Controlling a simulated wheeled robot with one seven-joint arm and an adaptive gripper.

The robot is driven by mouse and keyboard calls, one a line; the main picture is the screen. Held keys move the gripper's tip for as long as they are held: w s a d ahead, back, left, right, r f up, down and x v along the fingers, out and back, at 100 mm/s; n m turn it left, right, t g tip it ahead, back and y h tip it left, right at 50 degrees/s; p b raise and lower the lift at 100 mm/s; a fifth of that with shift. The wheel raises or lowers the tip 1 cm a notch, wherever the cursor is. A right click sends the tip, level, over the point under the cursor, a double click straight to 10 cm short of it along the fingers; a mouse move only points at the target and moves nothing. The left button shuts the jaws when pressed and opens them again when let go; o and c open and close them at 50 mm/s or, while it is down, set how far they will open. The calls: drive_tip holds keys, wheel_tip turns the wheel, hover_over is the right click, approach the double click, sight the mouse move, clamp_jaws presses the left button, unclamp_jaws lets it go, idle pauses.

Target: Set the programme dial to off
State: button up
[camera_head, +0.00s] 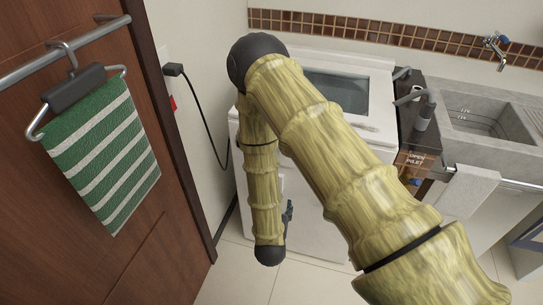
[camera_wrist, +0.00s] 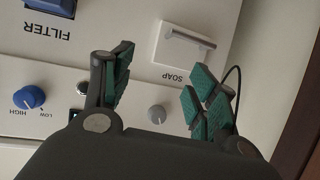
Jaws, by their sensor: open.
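The white washing machine (camera_head: 310,190) stands against the back wall, partly hidden by my arm. Its front panel fills much of the wrist view. A blue knob (camera_wrist: 29,97) marked LOW and HIGH is at the left. A small grey knob (camera_wrist: 157,114) shows between my fingers, with no readable label beside it. I cannot tell which knob is the programme dial. My gripper (camera_wrist: 160,80) is open and empty, with green-padded fingers apart on either side of the grey knob in the picture. I cannot tell its distance from the panel. In the head view my arm mostly hides it.
A SOAP drawer (camera_wrist: 183,45) and a blue FILTER part (camera_wrist: 52,5) are on the panel. A dark cable (camera_head: 207,125) hangs by the wall. A striped towel (camera_head: 105,150) hangs on the left door. A grey sink (camera_head: 485,125) is at the right.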

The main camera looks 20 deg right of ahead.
drive_tip(key=w+a+r+m+t+h, duration=0.35)
drive_tip(key=w+r, duration=0.25)
drive_tip(key=r, duration=0.4)
drive_tip(key=p+x, duration=0.3)
drive_tip(key=x, duration=0.7)
drive_tip(key=shift+d+n, duration=0.45)
drive_tip(key=shift+d, duration=0.05)
drive_tip(key=shift+w+f, duration=0.1)
drive_tip(key=c, duration=1.1)
